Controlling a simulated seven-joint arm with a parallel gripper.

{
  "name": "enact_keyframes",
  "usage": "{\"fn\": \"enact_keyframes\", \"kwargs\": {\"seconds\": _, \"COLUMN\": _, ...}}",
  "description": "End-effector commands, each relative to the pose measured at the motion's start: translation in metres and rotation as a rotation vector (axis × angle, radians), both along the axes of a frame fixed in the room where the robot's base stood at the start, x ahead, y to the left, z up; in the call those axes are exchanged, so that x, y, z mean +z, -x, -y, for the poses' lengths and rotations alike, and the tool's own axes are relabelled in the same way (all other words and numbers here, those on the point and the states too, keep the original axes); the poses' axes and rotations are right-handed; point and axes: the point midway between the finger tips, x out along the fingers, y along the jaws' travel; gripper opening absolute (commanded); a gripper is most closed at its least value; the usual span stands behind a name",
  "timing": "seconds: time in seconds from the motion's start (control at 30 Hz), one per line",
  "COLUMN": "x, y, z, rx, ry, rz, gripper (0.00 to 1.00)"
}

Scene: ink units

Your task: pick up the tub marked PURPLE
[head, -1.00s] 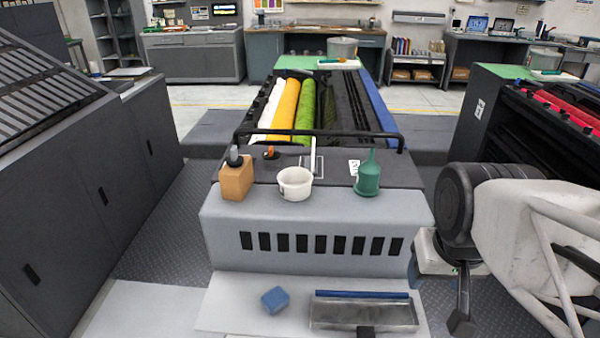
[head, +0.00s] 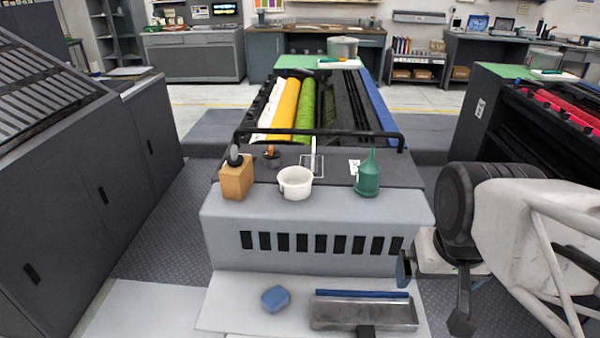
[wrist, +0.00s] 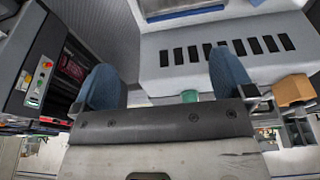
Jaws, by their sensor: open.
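No PURPLE marking is legible in either view. A white tub with a handle (head: 295,184) stands upright on the ledge of the middle ink unit, between a wooden block and a green can. A larger grey tub (head: 342,48) stands far back on the green top. My gripper shows in the wrist view (wrist: 166,82) with two blue fingers wide apart and nothing between them. It faces the front panel with dark slots.
The wooden block (head: 236,181) and green can (head: 367,176) flank the white tub. A black rail (head: 320,132) runs behind them. A blue sponge-like block (head: 275,299) and a metal tray (head: 362,314) lie on the lower step. The block and can also show in the wrist view.

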Motion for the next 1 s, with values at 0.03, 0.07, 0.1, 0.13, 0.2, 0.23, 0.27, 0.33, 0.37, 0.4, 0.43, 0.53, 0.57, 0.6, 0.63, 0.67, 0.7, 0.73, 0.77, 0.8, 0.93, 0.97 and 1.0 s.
{"fn": "enact_keyframes", "kwargs": {"seconds": 0.03, "x": 0.0, "y": -0.001, "z": 0.0, "rx": -0.002, "ry": -0.003, "rz": -0.001, "gripper": 1.0}}
{"fn": "enact_keyframes", "kwargs": {"seconds": 0.07, "x": 0.0, "y": -0.001, "z": -0.001, "rx": -0.005, "ry": -0.005, "rz": -0.002, "gripper": 1.0}}
{"fn": "enact_keyframes", "kwargs": {"seconds": 0.1, "x": 0.0, "y": -0.002, "z": -0.002, "rx": -0.01, "ry": -0.013, "rz": -0.005, "gripper": 1.0}}
{"fn": "enact_keyframes", "kwargs": {"seconds": 0.13, "x": -0.001, "y": -0.003, "z": -0.003, "rx": -0.017, "ry": -0.021, "rz": -0.006, "gripper": 1.0}}
{"fn": "enact_keyframes", "kwargs": {"seconds": 0.2, "x": -0.001, "y": -0.008, "z": -0.007, "rx": -0.04, "ry": -0.046, "rz": -0.015, "gripper": 1.0}}
{"fn": "enact_keyframes", "kwargs": {"seconds": 0.23, "x": -0.002, "y": -0.01, "z": -0.009, "rx": -0.053, "ry": -0.061, "rz": -0.019, "gripper": 1.0}}
{"fn": "enact_keyframes", "kwargs": {"seconds": 0.27, "x": -0.002, "y": -0.013, "z": -0.011, "rx": -0.067, "ry": -0.078, "rz": -0.025, "gripper": 1.0}}
{"fn": "enact_keyframes", "kwargs": {"seconds": 0.33, "x": -0.004, "y": -0.021, "z": -0.019, "rx": -0.111, "ry": -0.128, "rz": -0.044, "gripper": 1.0}}
{"fn": "enact_keyframes", "kwargs": {"seconds": 0.37, "x": -0.005, "y": -0.025, "z": -0.022, "rx": -0.133, "ry": -0.153, "rz": -0.052, "gripper": 1.0}}
{"fn": "enact_keyframes", "kwargs": {"seconds": 0.4, "x": -0.005, "y": -0.032, "z": -0.028, "rx": -0.166, "ry": -0.19, "rz": -0.065, "gripper": 1.0}}
{"fn": "enact_keyframes", "kwargs": {"seconds": 0.43, "x": -0.006, "y": -0.037, "z": -0.032, "rx": -0.194, "ry": -0.218, "rz": -0.077, "gripper": 1.0}}
{"fn": "enact_keyframes", "kwargs": {"seconds": 0.53, "x": -0.008, "y": -0.056, "z": -0.048, "rx": -0.296, "ry": -0.325, "rz": -0.122, "gripper": 1.0}}
{"fn": "enact_keyframes", "kwargs": {"seconds": 0.57, "x": -0.009, "y": -0.062, "z": -0.053, "rx": -0.331, "ry": -0.359, "rz": -0.137, "gripper": 1.0}}
{"fn": "enact_keyframes", "kwargs": {"seconds": 0.6, "x": -0.01, "y": -0.071, "z": -0.06, "rx": -0.376, "ry": -0.403, "rz": -0.158, "gripper": 1.0}}
{"fn": "enact_keyframes", "kwargs": {"seconds": 0.63, "x": -0.01, "y": -0.078, "z": -0.065, "rx": -0.409, "ry": -0.436, "rz": -0.174, "gripper": 1.0}}
{"fn": "enact_keyframes", "kwargs": {"seconds": 0.67, "x": -0.012, "y": -0.085, "z": -0.07, "rx": -0.445, "ry": -0.47, "rz": -0.192, "gripper": 1.0}}
{"fn": "enact_keyframes", "kwargs": {"seconds": 0.7, "x": -0.012, "y": -0.094, "z": -0.077, "rx": -0.491, "ry": -0.513, "rz": -0.214, "gripper": 1.0}}
{"fn": "enact_keyframes", "kwargs": {"seconds": 0.73, "x": -0.012, "y": -0.101, "z": -0.081, "rx": -0.525, "ry": -0.544, "rz": -0.231, "gripper": 1.0}}
{"fn": "enact_keyframes", "kwargs": {"seconds": 0.77, "x": -0.013, "y": -0.108, "z": -0.086, "rx": -0.561, "ry": -0.576, "rz": -0.25, "gripper": 1.0}}
{"fn": "enact_keyframes", "kwargs": {"seconds": 0.8, "x": -0.014, "y": -0.118, "z": -0.092, "rx": -0.609, "ry": -0.618, "rz": -0.274, "gripper": 1.0}}
{"fn": "enact_keyframes", "kwargs": {"seconds": 0.93, "x": -0.017, "y": -0.15, "z": -0.111, "rx": -0.763, "ry": -0.75, "rz": -0.359, "gripper": 1.0}}
{"fn": "enact_keyframes", "kwargs": {"seconds": 0.97, "x": -0.018, "y": -0.158, "z": -0.115, "rx": -0.799, "ry": -0.779, "rz": -0.38, "gripper": 1.0}}
{"fn": "enact_keyframes", "kwargs": {"seconds": 1.0, "x": -0.019, "y": -0.169, "z": -0.121, "rx": -0.847, "ry": -0.817, "rz": -0.408, "gripper": 1.0}}
